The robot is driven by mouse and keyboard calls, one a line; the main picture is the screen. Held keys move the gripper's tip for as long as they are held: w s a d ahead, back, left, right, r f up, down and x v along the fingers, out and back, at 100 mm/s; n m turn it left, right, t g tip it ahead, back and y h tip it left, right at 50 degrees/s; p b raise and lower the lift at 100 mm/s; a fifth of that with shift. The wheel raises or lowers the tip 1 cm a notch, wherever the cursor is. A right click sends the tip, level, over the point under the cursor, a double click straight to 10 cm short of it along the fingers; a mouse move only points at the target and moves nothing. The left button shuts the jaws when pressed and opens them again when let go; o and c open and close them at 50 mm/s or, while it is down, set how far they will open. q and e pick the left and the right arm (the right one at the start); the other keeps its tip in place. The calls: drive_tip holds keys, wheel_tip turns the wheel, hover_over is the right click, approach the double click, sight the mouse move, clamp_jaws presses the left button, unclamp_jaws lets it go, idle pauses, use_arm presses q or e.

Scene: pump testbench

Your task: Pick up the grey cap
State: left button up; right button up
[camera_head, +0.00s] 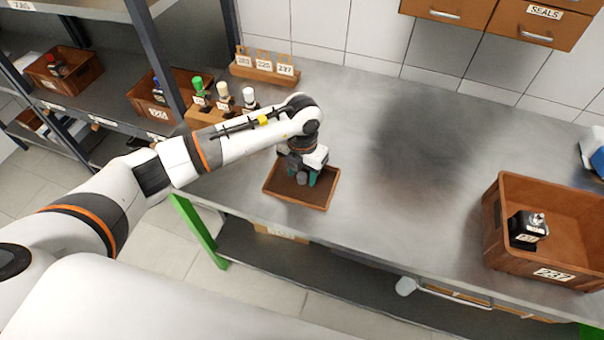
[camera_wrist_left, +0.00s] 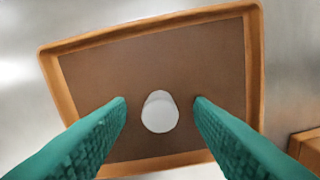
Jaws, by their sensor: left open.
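The grey cap (camera_wrist_left: 160,112) shows in the wrist view as a pale round piece on the brown floor of a small tray (camera_wrist_left: 57,85). The tray has an orange-brown rim and also shows in the head view (camera_head: 296,203) near the table's front edge. My left gripper (camera_wrist_left: 160,102) is open, with one green finger on each side of the cap and a gap to both. In the head view the gripper (camera_head: 300,180) points down over the tray and hides part of its inside. My right gripper is in neither view.
Bottles with green, cream and white tops (camera_head: 222,90) stand in a wooden rack behind my left arm. A numbered wooden holder (camera_head: 264,70) is behind them. A brown crate (camera_head: 500,240) with a black part (camera_head: 527,230) stands at the right. The middle of the metal table (camera_head: 420,150) is clear.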

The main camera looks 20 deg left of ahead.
use_arm(q)
clamp_jaws()
idle(0.3)
